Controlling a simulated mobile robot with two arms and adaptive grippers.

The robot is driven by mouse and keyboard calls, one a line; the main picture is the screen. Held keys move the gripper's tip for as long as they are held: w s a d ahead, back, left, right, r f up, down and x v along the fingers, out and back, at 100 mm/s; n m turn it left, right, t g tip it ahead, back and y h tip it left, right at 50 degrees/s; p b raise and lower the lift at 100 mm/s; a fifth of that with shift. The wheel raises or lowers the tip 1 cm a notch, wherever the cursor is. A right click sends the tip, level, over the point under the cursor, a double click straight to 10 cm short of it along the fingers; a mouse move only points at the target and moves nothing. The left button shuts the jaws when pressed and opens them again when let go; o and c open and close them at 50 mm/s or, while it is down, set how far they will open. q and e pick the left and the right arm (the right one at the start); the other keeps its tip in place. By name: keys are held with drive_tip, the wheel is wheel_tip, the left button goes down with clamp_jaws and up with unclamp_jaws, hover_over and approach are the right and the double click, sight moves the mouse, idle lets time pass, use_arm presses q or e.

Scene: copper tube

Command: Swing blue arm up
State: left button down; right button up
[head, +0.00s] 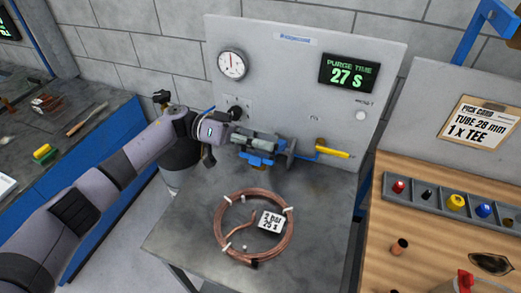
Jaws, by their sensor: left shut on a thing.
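My left arm comes in from the left, and its gripper (262,147) is at the fixture in front of the grey back panel. The gripper is shut on a part there, which seems to be the blue arm (260,159); blue shows just below the fingers. The fingers hide much of the blue arm, so its exact tilt is hard to tell. A dark round piece (289,153) and a yellow lever (332,153) lie to the right of the gripper. The lever points right, nearly level. My right gripper is not in view.
A copper tube coil (285,238) with a white tag (270,221) lies on the grey bench (325,200). The panel (300,80) carries a gauge (232,65) and a purge display (347,73). A fittings tray (426,199) stands on the wooden bench at right.

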use_arm(q)
drive_tip(key=shift+w, duration=0.1)
drive_tip(key=c, duration=1.8)
unclamp_jaws()
drive_tip(key=shift+o, duration=1)
drive_tip(key=shift+a, duration=0.1)
drive_tip(key=v, duration=1.1)
drive_tip(key=shift+w+a, duration=0.2)
drive_tip(key=shift+a, duration=0.15)
